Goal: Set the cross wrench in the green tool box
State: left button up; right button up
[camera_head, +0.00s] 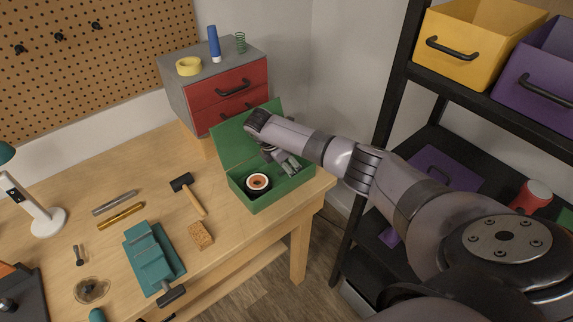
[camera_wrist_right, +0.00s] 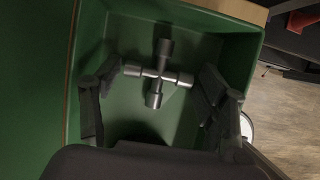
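The green tool box (camera_head: 272,199) stands open at the right end of the workbench, its lid tipped back. My right gripper (camera_head: 284,165) reaches down into it. In the right wrist view, the silver cross wrench (camera_wrist_right: 158,73) is inside the green box (camera_wrist_right: 190,18), between the two spread fingers of my right gripper (camera_wrist_right: 160,72). Small gaps show between the fingertips and the wrench ends, so the gripper looks open. I cannot tell for sure whether the wrench rests on the box floor. In the head view, the wrench cannot be made out behind the gripper. My left gripper is not in view.
A hammer (camera_head: 188,192), a sponge-like block (camera_head: 200,236) and a teal vise (camera_head: 153,259) lie left. A black shelf (camera_head: 398,95) stands right.

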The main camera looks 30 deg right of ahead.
jog(key=shift+r, duration=0.15)
jog(key=b+v, duration=0.2)
jog(key=v, duration=1)
jog(key=shift+b, duration=0.35)
